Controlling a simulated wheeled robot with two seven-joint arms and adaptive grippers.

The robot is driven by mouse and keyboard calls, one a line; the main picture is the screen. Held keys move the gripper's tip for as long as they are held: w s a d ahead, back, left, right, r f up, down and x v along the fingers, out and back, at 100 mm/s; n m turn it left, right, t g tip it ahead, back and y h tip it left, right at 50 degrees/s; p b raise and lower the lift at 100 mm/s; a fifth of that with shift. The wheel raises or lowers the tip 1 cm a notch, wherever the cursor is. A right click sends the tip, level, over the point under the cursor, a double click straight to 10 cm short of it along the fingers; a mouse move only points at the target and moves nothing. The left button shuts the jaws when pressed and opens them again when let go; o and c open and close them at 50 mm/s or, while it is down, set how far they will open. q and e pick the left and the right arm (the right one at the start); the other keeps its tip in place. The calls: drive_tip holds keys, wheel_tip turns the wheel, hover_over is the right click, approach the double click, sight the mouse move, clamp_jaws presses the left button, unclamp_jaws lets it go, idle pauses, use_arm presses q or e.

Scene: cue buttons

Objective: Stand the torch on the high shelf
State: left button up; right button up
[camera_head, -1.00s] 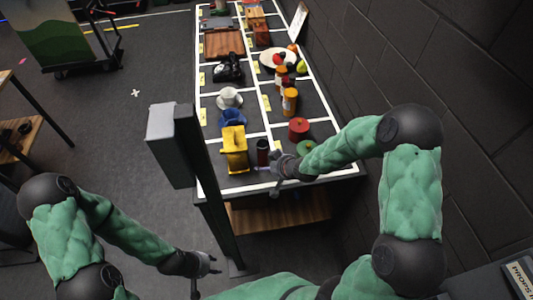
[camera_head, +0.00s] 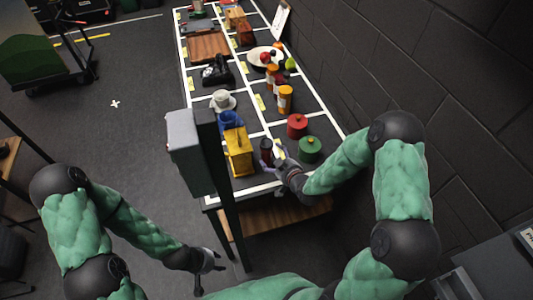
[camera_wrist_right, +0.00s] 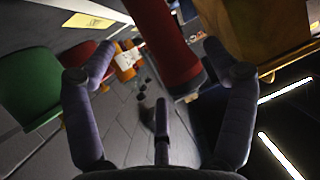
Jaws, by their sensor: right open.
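A dark red cylinder that looks like the torch (camera_head: 266,148) stands near the front end of the long table, beside the yellow object. In the right wrist view the torch (camera_wrist_right: 163,40) is a red body with a dark end, between the lines of the two fingers. My right gripper (camera_head: 283,165) is open just right of and in front of it, low over the table; its fingers (camera_wrist_right: 160,62) flank the torch in the wrist view, and I cannot tell whether they touch it. My left gripper (camera_head: 210,268) is empty and looks open, away from the table. I cannot identify the high shelf.
Close by on the table (camera_head: 262,190) stand a yellow object (camera_head: 239,155), a green pot (camera_head: 309,149) and a red pot (camera_head: 297,125). Orange bottles (camera_head: 285,98) and a cup (camera_head: 222,100) stand behind. A grey box (camera_head: 186,150) on a dark post rises at the table's left.

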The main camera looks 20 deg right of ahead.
drive_tip(key=shift+b+x, duration=0.5)
drive_tip(key=shift+x, duration=2.4)
drive_tip(key=shift+r, duration=0.1)
drive_tip(key=c, duration=1.5)
